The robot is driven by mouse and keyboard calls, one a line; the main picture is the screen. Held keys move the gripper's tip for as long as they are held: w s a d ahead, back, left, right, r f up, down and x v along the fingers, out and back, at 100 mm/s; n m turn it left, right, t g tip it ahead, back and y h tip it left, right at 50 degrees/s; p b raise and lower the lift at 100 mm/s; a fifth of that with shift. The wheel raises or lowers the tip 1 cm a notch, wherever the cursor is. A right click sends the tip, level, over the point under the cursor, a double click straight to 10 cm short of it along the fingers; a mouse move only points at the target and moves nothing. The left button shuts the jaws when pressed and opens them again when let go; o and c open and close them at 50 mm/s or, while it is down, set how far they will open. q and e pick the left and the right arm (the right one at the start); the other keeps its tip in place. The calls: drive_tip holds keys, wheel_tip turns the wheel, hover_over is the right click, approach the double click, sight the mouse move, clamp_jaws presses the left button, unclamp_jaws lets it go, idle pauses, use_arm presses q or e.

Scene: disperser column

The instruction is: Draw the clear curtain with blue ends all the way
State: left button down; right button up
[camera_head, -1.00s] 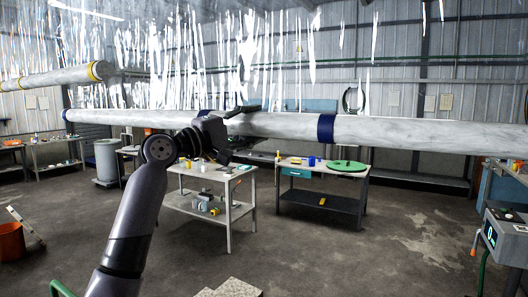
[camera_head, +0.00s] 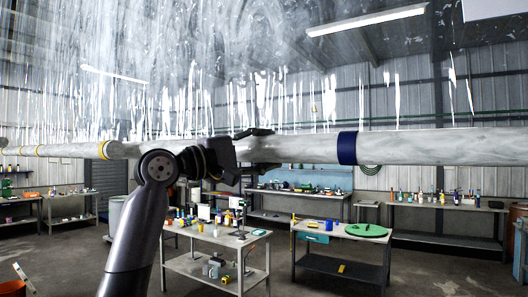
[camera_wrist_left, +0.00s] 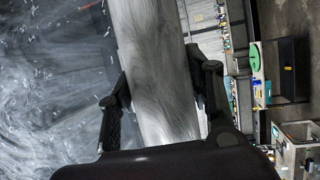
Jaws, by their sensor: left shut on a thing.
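The clear curtain (camera_head: 240,60) shows as a see-through sheet with bright vertical streaks above a long, pale grey tube (camera_head: 430,148). A dark blue band (camera_head: 347,147) circles the tube right of my left gripper (camera_head: 266,149). The gripper is shut on the tube, one finger above and one below. In the left wrist view the tube (camera_wrist_left: 158,75) lies between both fingers, with the streaked curtain (camera_wrist_left: 50,90) left of it. The tube's left end is hidden behind my arm or out of sight. My right gripper is not in view.
Another pale tube with yellow bands (camera_head: 70,150) lies at the left at similar height. Beyond the tube stand a workbench with tools (camera_head: 225,242), a table with a green disc (camera_head: 325,232) and a long back bench (camera_head: 450,206). Open floor lies between them.

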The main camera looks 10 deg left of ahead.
use_arm(q)
drive_tip(key=shift+s+a+r, duration=0.15)
drive_tip(key=shift+r, duration=0.3)
drive_tip(key=c, duration=1.2)
unclamp_jaws()
drive_tip(key=shift+o, duration=1.3)
drive_tip(key=shift+w+f, duration=0.1)
drive_tip(key=shift+w, duration=0.1)
drive_tip(key=shift+o, duration=0.7)
drive_tip(key=shift+s, duration=0.1)
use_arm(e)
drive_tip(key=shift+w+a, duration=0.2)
use_arm(q)
drive_tip(key=shift+f, duration=0.1)
drive_tip(key=v, duration=1.2)
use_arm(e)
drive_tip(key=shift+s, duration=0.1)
